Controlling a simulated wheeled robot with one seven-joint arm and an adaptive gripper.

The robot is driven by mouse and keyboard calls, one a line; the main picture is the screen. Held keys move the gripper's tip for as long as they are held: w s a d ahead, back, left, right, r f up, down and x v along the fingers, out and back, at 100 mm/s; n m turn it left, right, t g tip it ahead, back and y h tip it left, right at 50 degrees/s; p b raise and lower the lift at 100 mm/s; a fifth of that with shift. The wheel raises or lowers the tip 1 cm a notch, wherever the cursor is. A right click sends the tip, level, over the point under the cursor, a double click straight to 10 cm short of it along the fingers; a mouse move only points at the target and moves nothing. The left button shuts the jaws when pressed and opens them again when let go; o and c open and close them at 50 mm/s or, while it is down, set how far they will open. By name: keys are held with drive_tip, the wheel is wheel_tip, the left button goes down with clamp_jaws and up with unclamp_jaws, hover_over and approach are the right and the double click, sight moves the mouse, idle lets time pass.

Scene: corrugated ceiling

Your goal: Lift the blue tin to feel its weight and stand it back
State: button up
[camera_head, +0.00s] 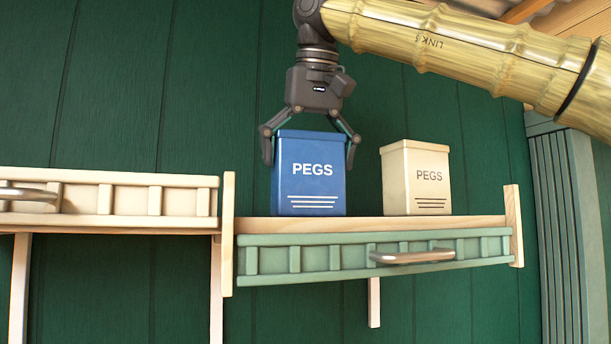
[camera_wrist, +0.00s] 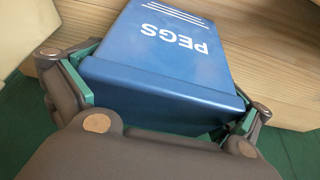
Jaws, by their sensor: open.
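The blue tin (camera_head: 311,176), marked PEGS in white, stands upright on the wooden shelf (camera_head: 365,224). My gripper (camera_head: 310,152) is above it, pointing down, with its fingers open on either side of the tin's upper part. In the wrist view the blue tin (camera_wrist: 165,60) fills the middle, with my gripper (camera_wrist: 165,100) around its lid end and a green-padded finger at each side. I cannot tell whether either pad touches the tin.
A cream tin (camera_head: 416,178), also marked PEGS, stands right of the blue one with a gap between. A green drawer front with a metal handle (camera_head: 412,257) lies below the shelf. A cream shelf unit (camera_head: 110,199) is at the left. A green wall stands behind.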

drive_tip(key=shift+w, duration=0.2)
drive_tip(key=shift+c, duration=0.4)
drive_tip(key=shift+s+d+r, duration=0.1)
drive_tip(key=shift+s+r, duration=0.1)
drive_tip(key=shift+s, duration=0.5)
drive_tip(key=c, duration=1)
drive_tip(key=shift+w, duration=0.25)
drive_tip(key=c, duration=0.5)
drive_tip(key=shift+c, duration=0.2)
drive_tip(key=shift+r+b, duration=0.6)
drive_tip(key=shift+r, duration=4.4)
